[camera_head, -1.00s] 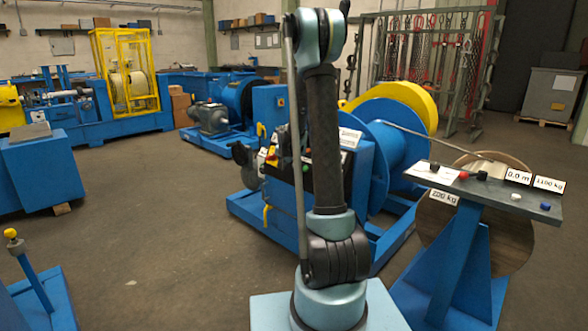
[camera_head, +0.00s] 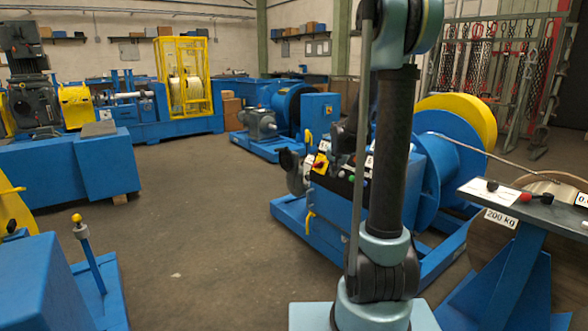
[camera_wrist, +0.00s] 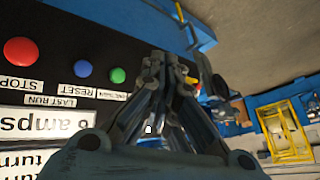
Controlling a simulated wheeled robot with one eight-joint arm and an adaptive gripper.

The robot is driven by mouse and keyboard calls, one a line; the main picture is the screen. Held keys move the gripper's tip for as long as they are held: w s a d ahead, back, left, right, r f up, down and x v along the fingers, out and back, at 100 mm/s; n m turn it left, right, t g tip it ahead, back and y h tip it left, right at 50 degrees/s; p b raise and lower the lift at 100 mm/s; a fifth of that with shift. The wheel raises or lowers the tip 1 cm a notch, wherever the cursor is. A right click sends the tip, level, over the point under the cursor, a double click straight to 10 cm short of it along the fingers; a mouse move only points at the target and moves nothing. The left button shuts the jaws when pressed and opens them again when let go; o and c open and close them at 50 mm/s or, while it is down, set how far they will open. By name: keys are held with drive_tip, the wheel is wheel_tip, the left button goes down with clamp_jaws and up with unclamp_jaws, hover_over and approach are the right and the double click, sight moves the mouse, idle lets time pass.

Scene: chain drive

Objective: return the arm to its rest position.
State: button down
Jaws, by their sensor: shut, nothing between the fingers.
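My arm (camera_head: 388,150) stands upright in the head view, right of the middle, and its upper end leaves the top of the picture. I cannot make out my gripper in the head view. In the wrist view my gripper (camera_wrist: 160,62) is shut and empty, its dark fingers meeting at the tips. A black control panel (camera_wrist: 95,52) shows beside the fingers, upside down. It has a red stop button (camera_wrist: 21,50), a blue button (camera_wrist: 83,68) and a green button (camera_wrist: 118,75). I cannot tell the distance from fingers to panel.
A blue winch with a large drum (camera_head: 440,160) stands behind my arm. A grey-topped console (camera_head: 535,203) is at the right. A blue stand with a yellow-knobbed lever (camera_head: 90,260) is at the lower left. The floor (camera_head: 200,215) between is open.

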drive_tip(key=s+r+n+g, duration=0.2)
drive_tip(key=s+n, duration=0.1)
drive_tip(key=s, duration=2)
drive_tip(key=s+f+n+g, duration=0.1)
drive_tip(key=s+f, duration=0.2)
drive_tip(key=s, duration=0.7)
drive_tip(key=s+f+n+g, duration=0.2)
drive_tip(key=s+f, duration=0.1)
drive_tip(key=s, duration=0.7)
drive_tip(key=shift+d+f, duration=0.35)
drive_tip(key=shift+w+f, duration=0.2)
drive_tip(key=shift+w, duration=0.15)
